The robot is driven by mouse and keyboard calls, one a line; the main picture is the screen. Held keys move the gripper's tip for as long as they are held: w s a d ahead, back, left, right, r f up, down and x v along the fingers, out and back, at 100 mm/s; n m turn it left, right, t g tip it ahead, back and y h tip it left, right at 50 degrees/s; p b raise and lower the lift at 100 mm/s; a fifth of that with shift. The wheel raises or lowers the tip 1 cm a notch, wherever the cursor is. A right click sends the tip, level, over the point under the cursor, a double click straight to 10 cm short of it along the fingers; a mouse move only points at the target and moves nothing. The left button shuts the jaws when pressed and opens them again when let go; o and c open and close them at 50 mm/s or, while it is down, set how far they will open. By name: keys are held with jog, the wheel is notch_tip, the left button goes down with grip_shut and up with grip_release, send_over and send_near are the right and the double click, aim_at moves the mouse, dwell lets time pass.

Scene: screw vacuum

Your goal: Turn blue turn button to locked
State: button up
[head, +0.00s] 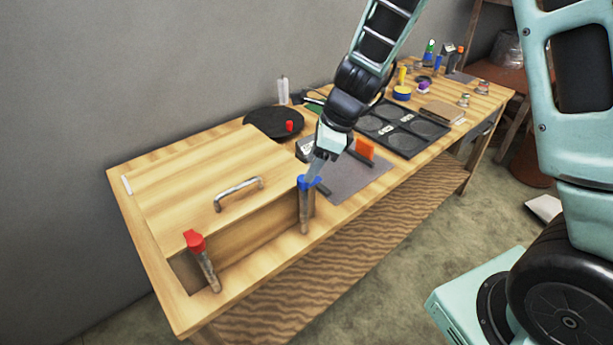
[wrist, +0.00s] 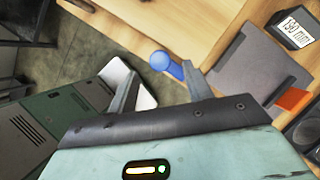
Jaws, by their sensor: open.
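The blue turn button (head: 306,183) sits on top of an upright post (head: 304,211) at the right front corner of a wooden box with a metal handle (head: 238,191). My gripper (head: 313,176) is right at the blue button, coming from above and behind. In the wrist view the blue button (wrist: 163,62) shows between the two finger tips of my open gripper (wrist: 162,78), nearer the right finger. I cannot tell whether a finger touches it. A red turn button (head: 194,240) tops another post at the left front corner.
A grey mat (head: 352,181) with an orange piece (head: 364,148) lies right of the box. A black round plate (head: 272,122) with a red piece is behind. A black tray (head: 402,130) and several small items stand farther right on the bench.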

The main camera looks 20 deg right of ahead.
jog(key=shift+x, duration=2.05)
jog(key=shift+c, duration=0.2)
jog(key=c, duration=0.9)
